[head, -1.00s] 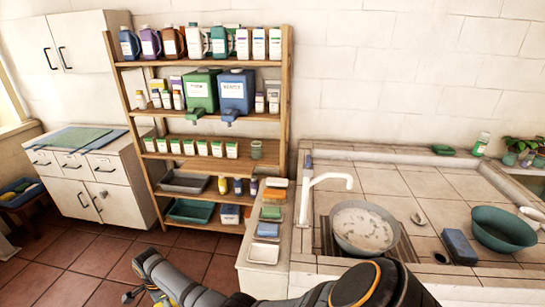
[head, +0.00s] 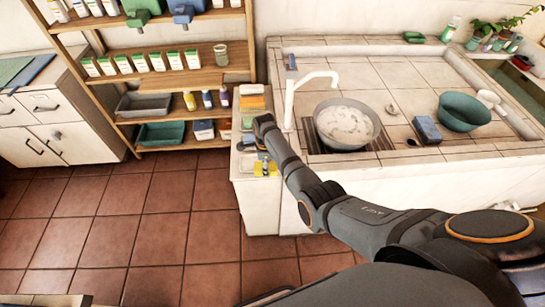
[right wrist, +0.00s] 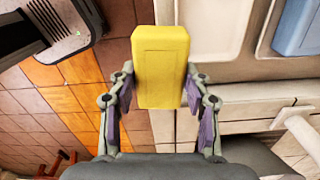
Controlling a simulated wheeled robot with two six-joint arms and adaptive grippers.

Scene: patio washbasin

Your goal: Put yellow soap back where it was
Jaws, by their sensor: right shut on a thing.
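The yellow soap (right wrist: 161,62) is a plain block held between the fingers of my right gripper (right wrist: 160,88) in the right wrist view. In the head view it shows as a small yellow patch (head: 259,169) at the counter's left end, partly covered by the gripper. An empty pale soap dish (head: 240,168) lies at the front of a row of dishes, partly hidden by my gripper. In the wrist view that dish (right wrist: 218,40) is just right of the soap, with the floor showing to the left. My left gripper is out of view.
Behind the pale dish are blue soap (head: 249,141), green soap (head: 247,121) and orange soap (head: 252,102). The white faucet (head: 290,100) and a round basin (head: 346,122) stand right of the row. A wooden shelf (head: 180,80) is behind left. The tiled floor is clear.

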